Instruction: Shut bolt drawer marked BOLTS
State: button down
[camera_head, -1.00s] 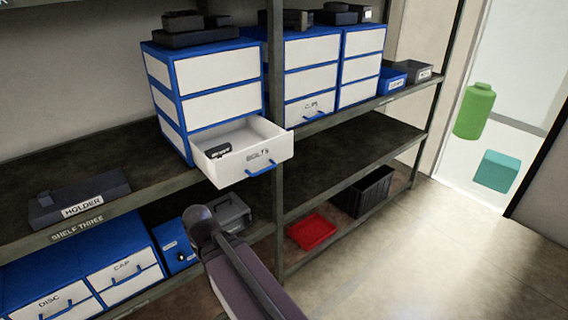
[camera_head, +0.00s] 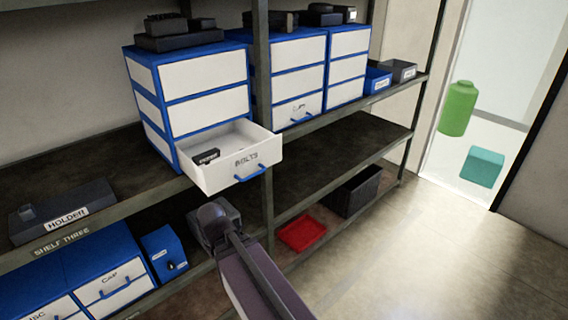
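The drawer marked BOLTS (camera_head: 246,160) stands pulled out from the bottom of a blue and white drawer cabinet (camera_head: 204,77) on the middle shelf. It has a white front with a blue handle (camera_head: 250,174). A small dark object (camera_head: 207,157) lies inside, towards its left side. My arm shows below the drawer, with a dark rounded joint near the lower shelf. The arm is apart from the drawer front in the picture. My gripper itself does not show.
More drawer cabinets (camera_head: 298,75) stand to the right, closed. A HOLDER box (camera_head: 62,212) is at the left. A red tray (camera_head: 302,233) and black crate (camera_head: 357,190) sit low. Open floor lies right.

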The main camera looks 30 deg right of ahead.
aim_at(264, 148)
jog(key=z, duration=0.6)
jog(key=k, duration=1.1)
jog(key=u, duration=0.65)
jog(key=i, duration=1)
jog(key=u, duration=0.05)
